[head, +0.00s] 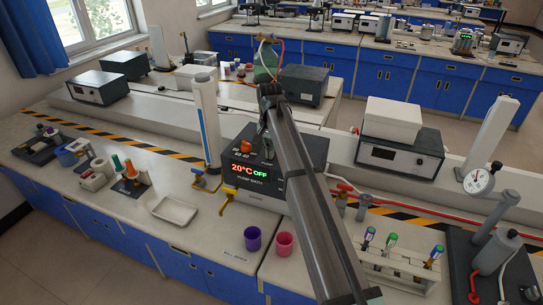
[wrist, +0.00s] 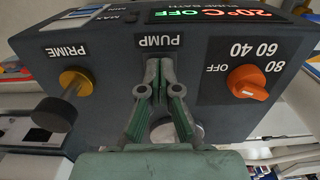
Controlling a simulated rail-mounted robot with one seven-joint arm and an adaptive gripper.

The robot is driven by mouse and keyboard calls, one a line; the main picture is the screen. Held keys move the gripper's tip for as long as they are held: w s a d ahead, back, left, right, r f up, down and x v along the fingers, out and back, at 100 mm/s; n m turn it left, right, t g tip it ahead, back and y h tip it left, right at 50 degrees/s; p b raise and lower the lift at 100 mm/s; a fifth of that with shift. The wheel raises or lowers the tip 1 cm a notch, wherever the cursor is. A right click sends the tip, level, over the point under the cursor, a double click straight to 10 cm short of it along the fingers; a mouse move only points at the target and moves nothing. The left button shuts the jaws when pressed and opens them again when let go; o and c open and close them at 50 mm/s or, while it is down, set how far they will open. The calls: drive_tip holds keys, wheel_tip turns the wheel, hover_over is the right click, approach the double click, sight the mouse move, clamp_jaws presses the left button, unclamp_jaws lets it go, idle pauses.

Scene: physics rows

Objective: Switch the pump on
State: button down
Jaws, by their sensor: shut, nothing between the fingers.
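The pump bath (head: 258,196) is a dark box on the bench, its display (head: 249,172) reading 20°C OFF. The wrist view shows its control panel (wrist: 110,62), with the label PUMP (wrist: 161,41) upside down. My gripper (wrist: 161,62) is shut and empty in front of the panel, its tips close to that label. A round silver control (wrist: 196,132) is partly hidden behind my fingers. I cannot tell whether the fingers touch the panel. In the head view my arm hides part of the box and my fingertips are hard to make out.
An orange dial (wrist: 248,84) marked OFF, 40, 60, 80 and a brass PRIME knob (wrist: 76,80) flank my fingers. Yellow taps (head: 228,194), a tall cylinder (head: 206,120), purple cup (head: 252,239) and pink cup (head: 284,244) stand nearby. A tube rack (head: 398,268) stands right.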

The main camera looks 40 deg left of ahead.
drive_tip(key=shift+f, duration=0.2)
drive_tip(key=shift+r, duration=0.15)
drive_tip(key=shift+r+p, duration=1.65)
drive_tip(key=shift+r, duration=1.8)
